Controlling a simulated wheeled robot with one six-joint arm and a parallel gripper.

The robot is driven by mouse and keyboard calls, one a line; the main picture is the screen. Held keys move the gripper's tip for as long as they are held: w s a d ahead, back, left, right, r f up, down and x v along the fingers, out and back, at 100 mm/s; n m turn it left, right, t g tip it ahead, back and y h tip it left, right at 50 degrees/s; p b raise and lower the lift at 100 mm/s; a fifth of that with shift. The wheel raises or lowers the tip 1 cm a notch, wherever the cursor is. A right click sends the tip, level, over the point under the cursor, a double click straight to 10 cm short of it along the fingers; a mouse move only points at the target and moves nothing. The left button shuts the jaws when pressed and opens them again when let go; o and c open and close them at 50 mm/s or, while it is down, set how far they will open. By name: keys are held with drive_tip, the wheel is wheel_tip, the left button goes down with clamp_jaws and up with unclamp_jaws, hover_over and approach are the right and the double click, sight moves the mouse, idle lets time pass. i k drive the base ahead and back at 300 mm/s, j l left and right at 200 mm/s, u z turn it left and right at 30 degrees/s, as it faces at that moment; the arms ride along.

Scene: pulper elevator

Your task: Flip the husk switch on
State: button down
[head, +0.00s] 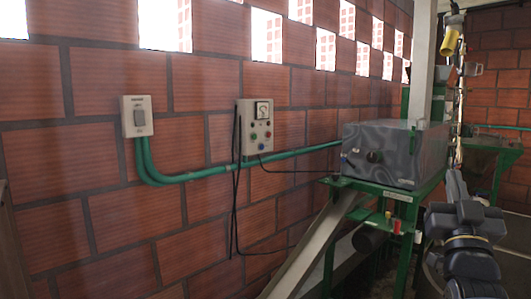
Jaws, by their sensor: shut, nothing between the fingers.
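A pale wall switch (138,117) with a grey rocker is fixed to the brick wall at the left in the head view. Its small label is too small to read, and I cannot tell whether the rocker is on or off. A grey control box (255,127) with a dial and several coloured buttons is on the wall to its right. I cannot tell from the labels which one is the husk switch. My dark arm is at the lower right, far from both. The fingers of my gripper cannot be made out.
A green conduit (200,176) runs along the wall from the switch, and black cables hang by the control box. A grey machine housing (385,155) on a green frame, with a sloping chute (318,245), stands at the right. The space before the switch looks clear.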

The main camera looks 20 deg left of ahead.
sight(138, 115)
drive_tip(key=i+j+u, duration=0.15)
drive_tip(key=u, duration=0.3)
drive_tip(key=i+u, duration=0.65)
drive_tip(key=u, duration=0.25)
drive_tip(key=i+l+u, duration=0.15)
drive_tip(key=u, duration=0.3)
drive_tip(key=i+l+u, duration=0.15)
drive_tip(key=i+u, duration=0.15)
drive_tip(key=i, duration=0.2)
